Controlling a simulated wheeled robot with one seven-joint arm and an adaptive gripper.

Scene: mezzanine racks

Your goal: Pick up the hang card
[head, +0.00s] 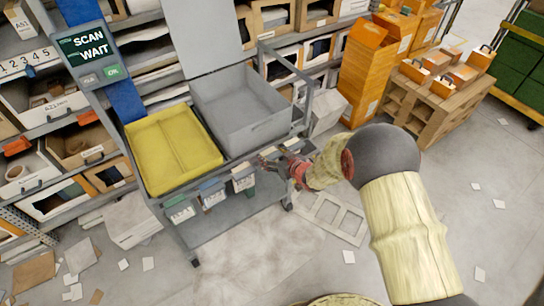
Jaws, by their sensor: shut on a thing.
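Several hang cards are on the front rail of the grey cart (262,148): a green-topped hang card (180,210) at left, a blue-topped hang card (212,194) in the middle, and a pale hang card (243,179) at right. My gripper (266,159), dark and red, is at the cart's front right corner, just right of the pale card. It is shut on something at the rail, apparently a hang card. The fingertips are small, and what lies between them is mostly hidden.
The cart carries a yellow tote (172,150) and a grey tote (240,110). A scan screen (86,46) stands at left, with racks of bins behind. Orange boxes (368,72) and a wooden pallet (436,108) are at right. Papers litter the open floor.

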